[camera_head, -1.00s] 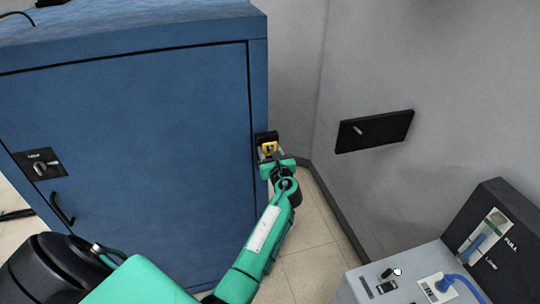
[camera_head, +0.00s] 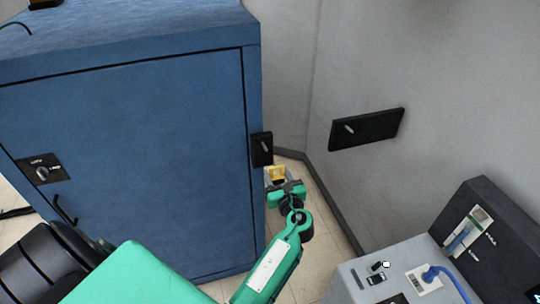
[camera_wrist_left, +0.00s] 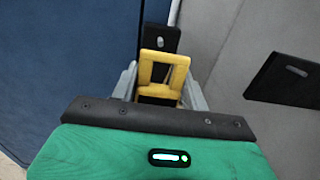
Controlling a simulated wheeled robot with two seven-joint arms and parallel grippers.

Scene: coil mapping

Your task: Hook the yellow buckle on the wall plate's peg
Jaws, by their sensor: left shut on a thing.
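The yellow buckle (camera_head: 275,173) is held in my left gripper (camera_head: 278,179), just right of the blue cabinet's edge. In the left wrist view the buckle (camera_wrist_left: 161,73) stands up as a frame with an opening, between the two grey fingers of my left gripper (camera_wrist_left: 160,88). The wall plate (camera_head: 366,130) is a black panel on the grey wall with a small light peg (camera_head: 350,129) near its left end. The plate also shows at the right of the left wrist view (camera_wrist_left: 287,76). The buckle is apart from it, lower and to its left. My right gripper is not in view.
A small black plate with a peg (camera_head: 262,149) is on the blue cabinet (camera_head: 130,160), close behind the buckle. A grey machine with a blue hose (camera_head: 440,274) stands at the lower right. Open space lies between cabinet and wall.

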